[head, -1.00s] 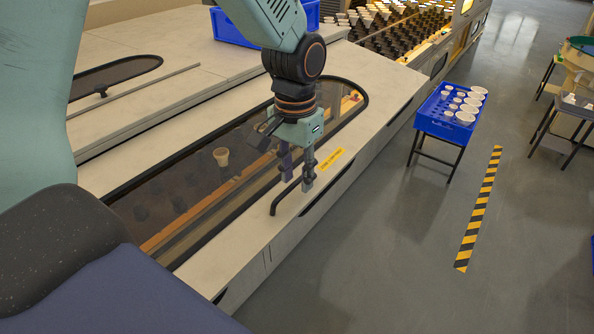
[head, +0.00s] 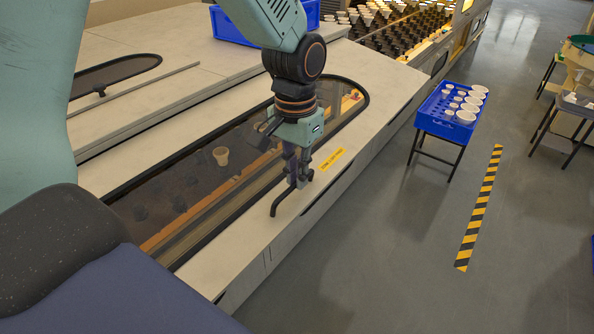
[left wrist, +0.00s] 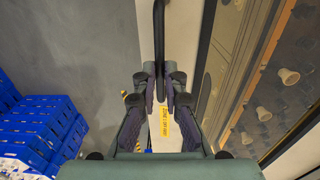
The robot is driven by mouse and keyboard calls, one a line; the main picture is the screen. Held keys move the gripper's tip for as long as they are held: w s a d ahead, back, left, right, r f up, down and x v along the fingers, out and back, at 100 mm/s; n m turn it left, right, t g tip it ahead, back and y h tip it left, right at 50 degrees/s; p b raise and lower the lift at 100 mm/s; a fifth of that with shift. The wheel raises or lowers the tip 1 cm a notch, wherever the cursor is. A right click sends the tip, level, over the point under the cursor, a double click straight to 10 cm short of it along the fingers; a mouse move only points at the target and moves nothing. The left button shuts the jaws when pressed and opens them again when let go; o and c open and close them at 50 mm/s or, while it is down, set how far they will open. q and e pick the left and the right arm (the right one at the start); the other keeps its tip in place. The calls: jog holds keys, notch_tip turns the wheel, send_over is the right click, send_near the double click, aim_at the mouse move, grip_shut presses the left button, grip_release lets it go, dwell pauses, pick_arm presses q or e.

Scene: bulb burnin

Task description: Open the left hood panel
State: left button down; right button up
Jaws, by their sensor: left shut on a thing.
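The hood panel (head: 232,262) is pale, with a long dark-framed window (head: 170,190), and lies flat and closed. A black bar handle (head: 281,204) stands along its front edge, beside a yellow label (head: 331,160). My left gripper (head: 299,180) reaches down from above and is shut on the far part of the handle; its fingers hide that part. In the left wrist view the handle (left wrist: 159,35) runs up from between the two fingertips (left wrist: 161,80), and the label (left wrist: 159,128) shows between the fingers. My right gripper is not in view.
Through the window a white cup-shaped bulb (head: 221,156) and several dark sockets show. A blue crate of white bulbs (head: 446,128) stands on a stand to the right. A second panel with a rod (head: 135,90) lies behind. The floor in front is clear, with a striped strip (head: 480,205).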

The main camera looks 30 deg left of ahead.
aim_at(295, 197)
pick_arm(q)
jog(key=shift+y, duration=0.6)
jog(key=f+b, duration=0.2)
jog(key=f, duration=0.3)
jog(key=shift+s, duration=0.2)
jog(key=f, duration=0.2)
jog(key=a+f+b, duration=0.1)
jog(key=a+f, duration=0.1)
jog(key=f, duration=0.1)
jog(key=shift+w+f+b, duration=0.1)
jog(key=shift+f+b, duration=0.2)
jog(key=shift+d, duration=0.1)
jog(key=c, duration=1.9)
grip_release()
jog(key=o, duration=0.5)
jog(key=shift+w+d+r, duration=0.1)
jog(key=shift+d+r, duration=0.05)
jog(key=shift+d, duration=0.15)
jog(key=shift+a, duration=0.3)
